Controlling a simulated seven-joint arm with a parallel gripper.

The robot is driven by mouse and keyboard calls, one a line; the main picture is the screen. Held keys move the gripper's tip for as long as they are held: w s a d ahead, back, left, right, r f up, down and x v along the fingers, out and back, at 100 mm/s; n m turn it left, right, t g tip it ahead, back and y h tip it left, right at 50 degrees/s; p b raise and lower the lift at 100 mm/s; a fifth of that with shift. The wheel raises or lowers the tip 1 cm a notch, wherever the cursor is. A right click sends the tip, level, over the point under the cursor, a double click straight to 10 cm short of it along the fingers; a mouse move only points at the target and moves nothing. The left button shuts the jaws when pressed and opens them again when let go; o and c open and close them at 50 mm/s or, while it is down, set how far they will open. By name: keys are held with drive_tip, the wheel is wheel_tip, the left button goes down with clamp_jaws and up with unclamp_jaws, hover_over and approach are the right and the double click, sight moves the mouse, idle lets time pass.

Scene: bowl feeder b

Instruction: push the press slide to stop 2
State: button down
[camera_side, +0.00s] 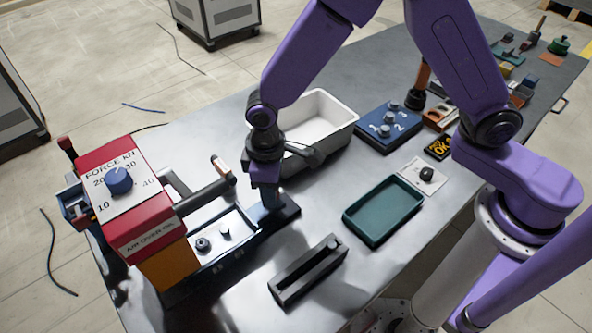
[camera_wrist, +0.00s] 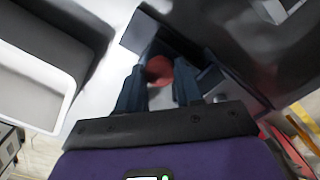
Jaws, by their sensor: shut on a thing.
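The press (camera_side: 130,205) stands at the left, a red box with a blue knob and a "FORCE kN" scale over an orange base. Its slide (camera_side: 225,250), a pale plate bearing small dark and light studs, lies to the right of the red box on a dark rail (camera_side: 290,211). My gripper (camera_side: 268,203) points down at the right end of the slide. In the wrist view my fingers (camera_wrist: 160,92) are closed around a red round knob (camera_wrist: 159,71). The fingers hide part of the knob. The stop marks on the front edge are too small to read surely.
A white bin (camera_side: 320,115) stands just behind my gripper. A green tray (camera_side: 383,211) and a black slotted block (camera_side: 308,270) lie to the right and front. A dark press lever (camera_side: 205,190) reaches close to my gripper's left.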

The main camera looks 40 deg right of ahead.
sight(226, 227)
drive_tip(key=a, duration=1.1)
drive_tip(key=shift+a, duration=0.25)
drive_tip(key=c, duration=0.7)
unclamp_jaws()
drive_tip(key=shift+c, duration=0.2)
drive_tip(key=shift+d, duration=0.1)
drive_tip(key=shift+d, duration=0.1)
drive_tip(key=d, duration=2.3)
wheel_tip(226, 227, up, 18)
drive_tip(key=s+f, duration=0.1)
drive_tip(key=shift+n, duration=0.5)
drive_tip(key=shift+s+d, duration=0.3)
drive_tip(key=shift+s, duration=0.5)
drive_tip(key=shift+s+d, duration=0.35)
drive_tip(key=shift+s, duration=0.45)
drive_tip(key=shift+s+d, duration=0.3)
drive_tip(key=shift+s, duration=0.5)
